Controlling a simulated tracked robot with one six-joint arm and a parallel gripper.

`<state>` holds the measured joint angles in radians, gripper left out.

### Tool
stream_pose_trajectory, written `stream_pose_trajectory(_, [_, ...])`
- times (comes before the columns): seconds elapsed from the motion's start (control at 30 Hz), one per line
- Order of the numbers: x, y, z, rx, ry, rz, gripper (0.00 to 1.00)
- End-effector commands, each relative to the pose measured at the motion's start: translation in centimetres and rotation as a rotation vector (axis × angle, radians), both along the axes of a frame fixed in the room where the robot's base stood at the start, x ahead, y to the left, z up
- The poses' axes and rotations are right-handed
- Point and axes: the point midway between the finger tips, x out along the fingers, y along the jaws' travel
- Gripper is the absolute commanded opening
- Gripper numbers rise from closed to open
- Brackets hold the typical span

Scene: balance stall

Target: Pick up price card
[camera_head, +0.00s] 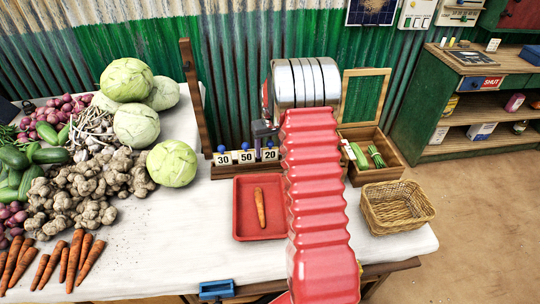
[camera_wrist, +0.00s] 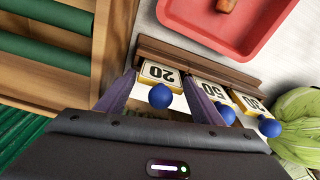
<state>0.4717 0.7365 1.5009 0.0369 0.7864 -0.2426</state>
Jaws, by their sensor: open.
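Three white price cards with blue knobs stand in a row in a wooden holder (camera_wrist: 185,63). They are the 30 card (camera_head: 222,158), the 50 card (camera_head: 246,157) and the 20 card (camera_head: 270,154). In the wrist view, my gripper (camera_wrist: 160,80) is open, with one finger on each side of the 20 card (camera_wrist: 158,72) and its blue knob. I cannot tell whether the fingers touch the card. The 50 card (camera_wrist: 211,95) is just right of the fingers. In the head view my red arm hides most of my gripper.
A red tray (camera_head: 244,228) with a carrot lies in front of the holder. A wooden crate (camera_head: 388,176) and a wicker basket (camera_head: 425,208) are to the right. Cabbages, roots and carrots crowd the left. A blue clip (camera_head: 217,289) is at the front edge.

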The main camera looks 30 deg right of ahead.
Motion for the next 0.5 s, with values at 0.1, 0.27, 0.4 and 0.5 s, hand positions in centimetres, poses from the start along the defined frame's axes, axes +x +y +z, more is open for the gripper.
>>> stream_pose_trajectory(0.1, [0.00, 0.00, 0.01, 0.000, 0.000, 0.000, 0.61])
stream_pose_trajectory(0.27, [-0.01, 0.00, 0.01, 0.000, 0.000, 0.000, 0.51])
stream_pose_trajectory(0.4, [-0.01, 0.00, 0.01, 0.000, 0.000, 0.000, 0.41])
stream_pose_trajectory(0.5, [-0.01, 0.00, 0.01, 0.000, 0.000, 0.000, 0.34])
